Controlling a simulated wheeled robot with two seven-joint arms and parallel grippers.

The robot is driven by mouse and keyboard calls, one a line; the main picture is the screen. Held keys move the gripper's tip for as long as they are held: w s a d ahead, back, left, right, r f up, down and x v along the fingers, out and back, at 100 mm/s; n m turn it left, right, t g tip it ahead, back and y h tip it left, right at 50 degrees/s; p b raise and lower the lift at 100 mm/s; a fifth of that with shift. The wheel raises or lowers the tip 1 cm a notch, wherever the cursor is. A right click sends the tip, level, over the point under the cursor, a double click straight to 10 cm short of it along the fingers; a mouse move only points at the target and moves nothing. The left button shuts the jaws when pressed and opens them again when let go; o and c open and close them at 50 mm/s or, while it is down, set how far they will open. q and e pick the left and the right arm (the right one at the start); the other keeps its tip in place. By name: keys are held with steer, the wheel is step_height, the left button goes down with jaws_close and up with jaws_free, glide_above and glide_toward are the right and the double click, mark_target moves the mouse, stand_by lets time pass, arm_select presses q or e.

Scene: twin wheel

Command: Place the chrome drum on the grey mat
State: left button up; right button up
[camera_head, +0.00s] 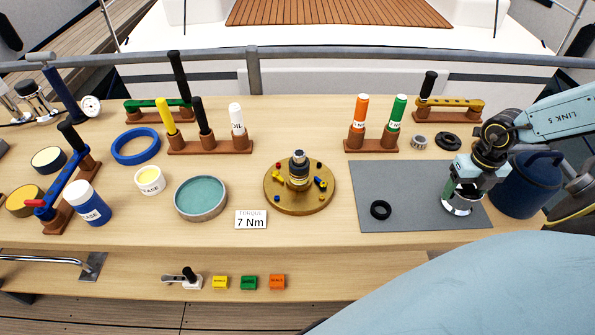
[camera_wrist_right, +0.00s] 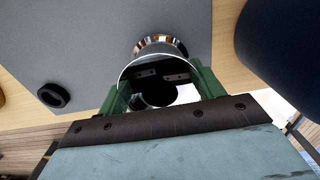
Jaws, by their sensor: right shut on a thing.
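The chrome drum (camera_head: 459,206) is a shiny short cylinder at the right part of the grey mat (camera_head: 400,182). My right gripper (camera_head: 466,188) is shut on the drum from above. In the right wrist view the drum (camera_wrist_right: 160,46) sits between the green fingers of the right gripper (camera_wrist_right: 160,88), with the grey mat (camera_wrist_right: 70,45) beyond it. I cannot tell whether the drum's base touches the mat. My left gripper is not in view.
A black ring (camera_head: 380,210) lies on the mat left of the drum. A dark blue canister (camera_head: 525,185) stands close at the right. A round brass plate (camera_head: 300,205) with small parts is left of the mat. The mat's middle is clear.

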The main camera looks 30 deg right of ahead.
steer(key=shift+f, duration=0.2)
stand_by(0.5)
steer(key=o, duration=2.2)
steer(key=shift+f, duration=0.1)
step_height(320, 180, up, 13)
steer(key=shift+r+p, duration=0.2)
steer(key=shift+p, duration=0.1)
